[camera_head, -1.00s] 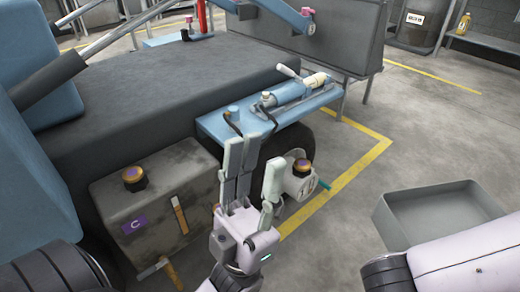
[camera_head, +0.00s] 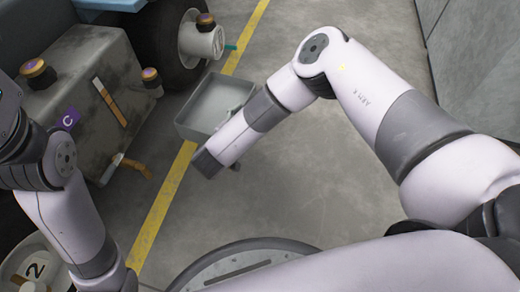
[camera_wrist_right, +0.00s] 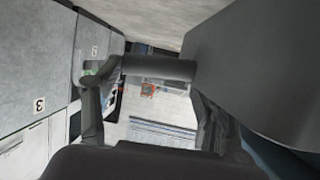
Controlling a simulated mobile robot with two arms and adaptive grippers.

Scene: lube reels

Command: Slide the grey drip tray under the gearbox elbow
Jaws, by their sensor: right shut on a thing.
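The grey drip tray (camera_head: 214,98) is an open shallow box across the yellow floor line, beside the black tyre. My right gripper (camera_head: 208,163) is at the tray's near right side, shut on it; its fingers are mostly hidden in the head view. In the right wrist view a grey bar, seemingly the rim, lies between the two fingers (camera_wrist_right: 150,110). A pale round fitting (camera_head: 203,42) with a dark cap and teal tap sits just beyond the tray. It may be the gearbox elbow; I cannot tell for sure. My left gripper is outside the picture.
A worn grey box (camera_head: 85,85) with a purple C label and amber-topped caps stands left of the tray. A brown bent piece (camera_head: 130,166) juts from its foot. Bare floor (camera_head: 290,185) lies right of the line. Grey panels (camera_head: 475,60) stand at far right.

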